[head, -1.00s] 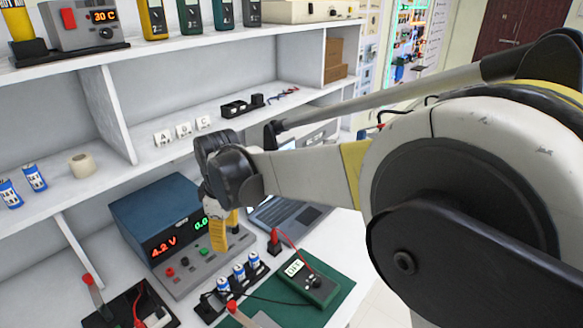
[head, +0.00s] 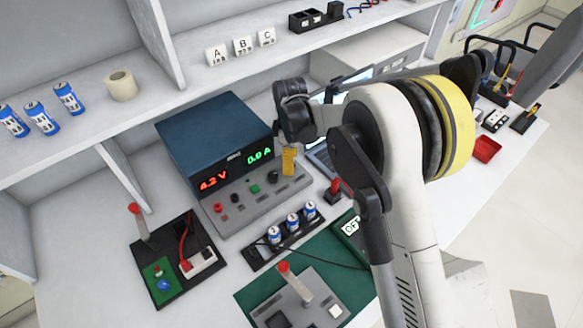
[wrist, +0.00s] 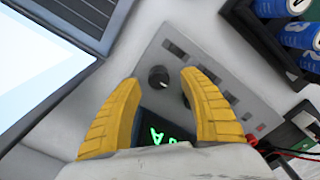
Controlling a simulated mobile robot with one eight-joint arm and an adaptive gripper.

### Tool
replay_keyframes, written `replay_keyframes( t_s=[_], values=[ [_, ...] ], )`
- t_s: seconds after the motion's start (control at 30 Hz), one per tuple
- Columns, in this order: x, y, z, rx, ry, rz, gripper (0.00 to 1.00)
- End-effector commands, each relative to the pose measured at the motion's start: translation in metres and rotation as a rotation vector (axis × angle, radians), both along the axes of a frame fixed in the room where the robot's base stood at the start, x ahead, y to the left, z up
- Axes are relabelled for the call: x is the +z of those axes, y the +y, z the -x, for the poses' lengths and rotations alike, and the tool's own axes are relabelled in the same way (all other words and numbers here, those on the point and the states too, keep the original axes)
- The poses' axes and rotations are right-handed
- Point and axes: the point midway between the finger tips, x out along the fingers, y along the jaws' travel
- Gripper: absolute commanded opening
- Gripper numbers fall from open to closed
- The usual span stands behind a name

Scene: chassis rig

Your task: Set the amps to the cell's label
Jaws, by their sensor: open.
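The blue bench supply (head: 215,140) shows 4.2 V in red and 0.0 A in green on its display (head: 258,156). Its grey front panel (head: 245,205) carries a green button (head: 254,189), red terminals and dark knobs. One black knob (head: 272,176) is clear of my gripper (head: 289,160), whose yellow fingers are over the panel's right end. In the wrist view my gripper (wrist: 160,84) is open, with a black knob (wrist: 159,77) framed between its fingertips. A second knob is partly hidden by a finger. Blue cells (head: 292,222) stand in a black holder; their labels are unreadable.
A board with a red-handled lever (head: 140,222) stands left, and a grey lever unit (head: 300,296) lies on the green mat in front. A meter (head: 350,228) is partly behind my arm. A laptop (wrist: 45,70) is beside the gripper.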

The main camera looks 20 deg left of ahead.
Motion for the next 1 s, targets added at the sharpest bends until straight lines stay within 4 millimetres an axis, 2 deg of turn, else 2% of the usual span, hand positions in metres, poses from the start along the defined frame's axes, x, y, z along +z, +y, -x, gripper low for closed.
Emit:
replay_keyframes(
  t_s=[0.03,0.2,0.5,0.67,1.0],
  values=[
    [-0.009,0.000,0.000,0.000,0.000,0.000,0.50],
    [-0.021,0.000,0.000,-0.001,0.000,0.000,0.50],
    [-0.022,0.000,0.000,-0.001,0.000,0.000,0.49],
    [-0.022,0.000,0.000,-0.001,0.000,0.000,0.00],
    [-0.022,0.000,0.000,-0.028,0.000,0.000,0.00]
  ],
)
